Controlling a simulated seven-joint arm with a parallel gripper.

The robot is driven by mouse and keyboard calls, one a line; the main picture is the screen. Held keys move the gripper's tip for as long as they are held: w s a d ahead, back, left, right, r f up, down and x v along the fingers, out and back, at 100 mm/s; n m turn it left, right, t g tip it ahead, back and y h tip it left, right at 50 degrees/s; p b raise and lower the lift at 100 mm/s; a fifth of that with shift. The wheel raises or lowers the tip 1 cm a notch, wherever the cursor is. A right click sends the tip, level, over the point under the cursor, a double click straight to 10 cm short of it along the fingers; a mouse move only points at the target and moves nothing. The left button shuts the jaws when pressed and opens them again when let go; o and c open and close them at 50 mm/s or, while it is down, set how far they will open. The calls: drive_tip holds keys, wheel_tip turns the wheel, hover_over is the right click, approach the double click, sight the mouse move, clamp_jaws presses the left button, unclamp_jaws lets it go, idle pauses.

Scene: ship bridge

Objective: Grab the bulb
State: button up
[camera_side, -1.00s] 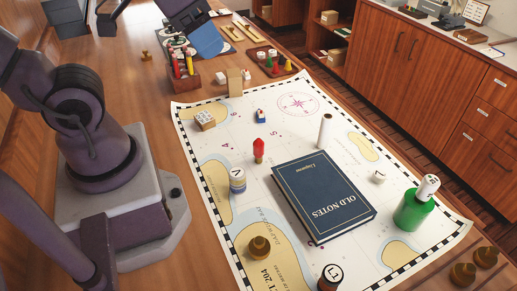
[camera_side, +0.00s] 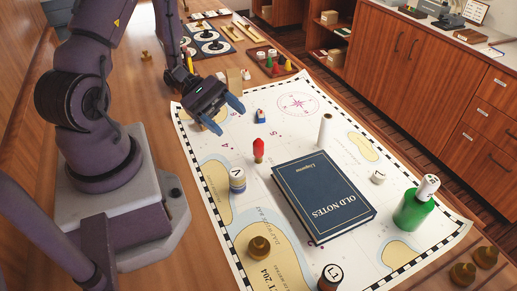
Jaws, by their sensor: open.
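A small red bulb-shaped piece (camera_side: 258,150) stands upright on the sea chart (camera_side: 205,150), left of the dark blue book; I take it as the bulb. My gripper (camera_side: 225,115) is open and empty, its blue fingertips spread above the upper left of the chart. It is up and to the left of the red piece in the picture, apart from it. The arm and gripper partly hide a small block on the chart beneath them.
The book "Old Notes" (camera_side: 322,196) lies right of the red piece. A white cylinder (camera_side: 325,131), a striped round stack (camera_side: 237,180), a blue-and-white block (camera_side: 260,116) and a green bottle (camera_side: 411,211) stand on the chart. A brass weight (camera_side: 259,247) is near the front.

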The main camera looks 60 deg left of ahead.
sight(259, 150)
drive_tip(key=a+f+n+t+y, duration=0.1)
drive_tip(key=f+n+t+y, duration=0.1)
drive_tip(key=f+n+t, duration=0.1)
drive_tip(key=s+a+f+n+t+y, duration=0.1)
drive_tip(key=f+n+t+y, duration=0.1)
drive_tip(key=f+n+t, duration=0.1)
drive_tip(key=s+a+f+n+t+y, duration=0.1)
drive_tip(key=a+f+n+t, duration=0.1)
drive_tip(key=f+n+t, duration=0.1)
drive_tip(key=shift+s+f+n+t+y, duration=0.2)
drive_tip(key=shift+f+n, duration=0.2)
drive_tip(key=shift+n, duration=0.3)
drive_tip(key=shift+s+f+n+t+y, duration=0.1)
drive_tip(key=shift+f+n+t+y, duration=0.1)
drive_tip(key=shift+f+n, duration=0.35)
drive_tip(key=shift+w+n, duration=0.2)
drive_tip(key=shift+n, duration=0.05)
drive_tip(key=x, duration=0.7)
drive_tip(key=shift+w, duration=0.15)
drive_tip(key=shift+x, duration=2.65)
drive_tip(key=shift+w+a, duration=0.1)
drive_tip(key=shift+a, duration=0.05)
drive_tip(key=c, duration=1)
drive_tip(key=shift+r, duration=0.15)
